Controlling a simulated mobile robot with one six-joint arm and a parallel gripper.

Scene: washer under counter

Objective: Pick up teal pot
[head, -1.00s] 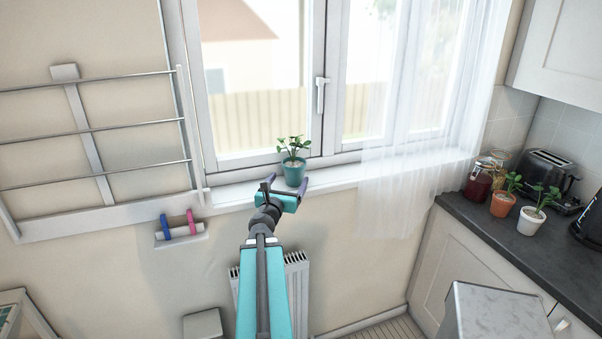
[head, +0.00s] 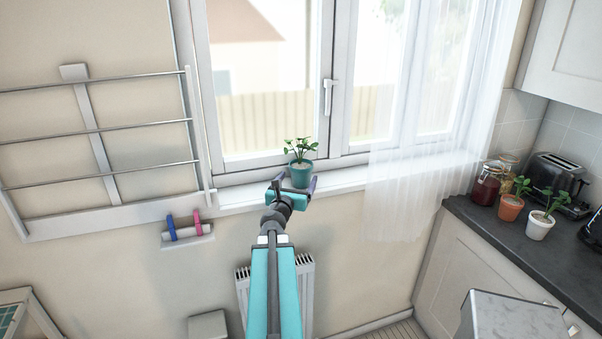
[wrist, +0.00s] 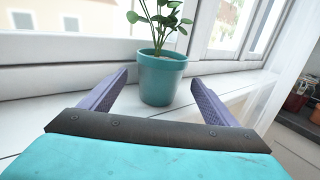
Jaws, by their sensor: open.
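The teal pot (head: 301,176) holds a green leafy plant and stands upright on the white windowsill (head: 345,181). In the wrist view the pot (wrist: 162,80) is at upper centre, just beyond and between the two purple fingers. My gripper (wrist: 160,88) is open and empty. In the head view my gripper (head: 294,188) is at the sill, right in front of the pot, and overlaps its lower part. The pot looks clear of both fingers, with a gap on each side.
A window stands close behind the pot, and a sheer curtain (head: 415,185) hangs to its right. A drying rack (head: 95,130) is on the wall at left. A terracotta pot (head: 510,208) and a white pot (head: 538,225) stand on the dark counter at right.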

